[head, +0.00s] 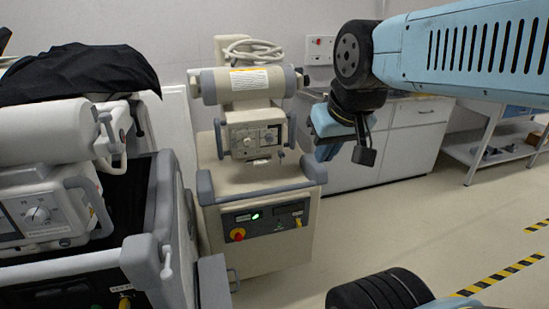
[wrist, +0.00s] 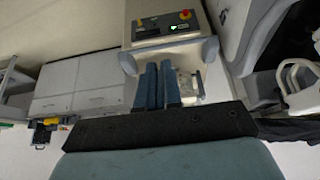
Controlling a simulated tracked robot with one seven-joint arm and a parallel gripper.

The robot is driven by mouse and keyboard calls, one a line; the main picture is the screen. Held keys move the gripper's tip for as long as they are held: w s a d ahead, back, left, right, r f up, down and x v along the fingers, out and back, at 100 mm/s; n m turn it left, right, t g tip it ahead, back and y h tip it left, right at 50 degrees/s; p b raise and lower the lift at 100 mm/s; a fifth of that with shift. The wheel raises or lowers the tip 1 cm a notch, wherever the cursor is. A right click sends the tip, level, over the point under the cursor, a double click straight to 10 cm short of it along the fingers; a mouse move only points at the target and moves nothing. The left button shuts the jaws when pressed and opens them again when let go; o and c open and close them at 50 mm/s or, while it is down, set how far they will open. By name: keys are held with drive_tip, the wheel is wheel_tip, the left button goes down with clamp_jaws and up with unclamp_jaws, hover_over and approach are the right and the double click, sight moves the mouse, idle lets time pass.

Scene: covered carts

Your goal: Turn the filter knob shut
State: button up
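A tube-headed cart unit in the middle of the head view has a control box (head: 256,136) with small round knobs on its face. The cart at the left has a larger round dial (head: 38,214) with scale marks on its front panel. I cannot tell which of these is the filter knob. My gripper (head: 344,150) hangs in the air to the right of the middle cart, apart from it. In the wrist view its two blue fingers (wrist: 159,68) lie side by side with almost no gap and nothing visible between them. They partly cover the cart there.
The middle cart's lower panel (head: 265,222) has a red knob and a lit green display. A black cover (head: 84,74) drapes the left cart. White cabinets (head: 391,150) and a shelf table (head: 500,145) stand behind. Free floor (head: 400,220) lies right of the middle cart.

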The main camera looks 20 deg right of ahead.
sight(282, 156)
drive_tip(key=shift+o, duration=0.6)
drive_tip(key=shift+w, duration=0.25)
drive_tip(key=o, duration=0.8)
drive_tip(key=w+d+f+n+t+h, duration=0.1)
drive_tip(key=w+f, duration=0.2)
drive_tip(key=w, duration=1)
drive_tip(key=shift+w+d+f, duration=0.15)
drive_tip(key=shift+d+f, duration=0.2)
drive_tip(key=w+d+f+n+t+y, duration=0.25)
drive_tip(key=w+f+t, duration=0.25)
drive_tip(key=w+f, duration=1.75)
drive_tip(key=shift+w+d+f+m+t+h, duration=0.75)
drive_tip(key=shift+w+d+f+m+t, duration=0.9)
drive_tip(key=shift+d+f+m+t, duration=1.4)
drive_tip(key=shift+n, duration=0.3)
drive_tip(key=w, duration=1.3)
drive_tip(key=shift+w+a+f, duration=0.2)
drive_tip(key=shift+w+f, duration=0.1)
drive_tip(key=shift+w, duration=0.1)
drive_tip(key=shift+c, duration=0.4)
